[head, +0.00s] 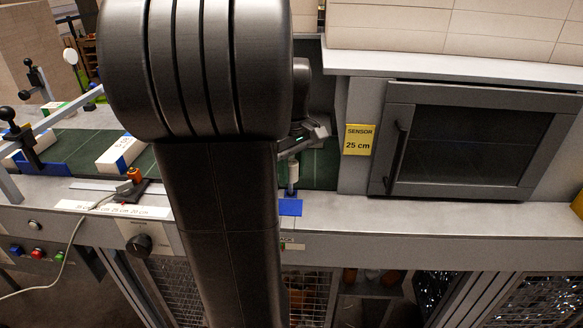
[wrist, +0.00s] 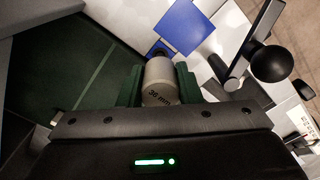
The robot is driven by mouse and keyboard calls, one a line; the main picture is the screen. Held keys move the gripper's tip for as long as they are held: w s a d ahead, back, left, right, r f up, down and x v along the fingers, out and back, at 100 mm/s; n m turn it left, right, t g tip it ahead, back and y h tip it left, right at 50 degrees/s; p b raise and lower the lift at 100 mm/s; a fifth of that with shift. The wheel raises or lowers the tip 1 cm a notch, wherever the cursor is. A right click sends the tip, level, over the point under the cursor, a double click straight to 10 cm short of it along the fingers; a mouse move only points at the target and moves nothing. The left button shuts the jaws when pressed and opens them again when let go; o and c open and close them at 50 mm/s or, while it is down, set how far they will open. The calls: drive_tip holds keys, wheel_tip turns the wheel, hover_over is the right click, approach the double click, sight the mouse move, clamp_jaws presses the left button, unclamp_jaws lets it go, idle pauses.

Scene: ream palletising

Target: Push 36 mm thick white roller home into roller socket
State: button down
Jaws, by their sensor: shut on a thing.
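The white roller (wrist: 160,80), with dark print that reads like 36 mm, sits between the two green fingers of my gripper (wrist: 158,88) in the wrist view. The fingers are shut on its sides. In the head view the roller (head: 293,173) hangs upright below my gripper (head: 296,150), at the front edge of the green belt, just above a blue plate (head: 290,207). In the wrist view a dark round part (wrist: 160,50) lies at the roller's far end, beside the blue plate (wrist: 180,27). I cannot tell whether it is the socket or how deep the roller sits.
My arm covers the middle of the head view. A grey cabinet (head: 470,140) with a yellow sensor sign (head: 359,139) stands at right. A white and blue ream (head: 121,154) lies on the belt at left. A black ball-headed clamp handle (wrist: 274,63) is right of the roller in the wrist view.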

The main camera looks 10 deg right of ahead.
sight(291, 181)
drive_tip(key=shift+f+b, duration=1.25)
drive_tip(key=shift+f, duration=0.8)
drive_tip(key=c, duration=0.9)
unclamp_jaws()
drive_tip(key=shift+c, duration=0.2)
wheel_tip(291, 181, up, 14)
drive_tip(key=shift+f, duration=0.1)
wheel_tip(291, 181, down, 14)
drive_tip(key=shift+r, duration=0.4)
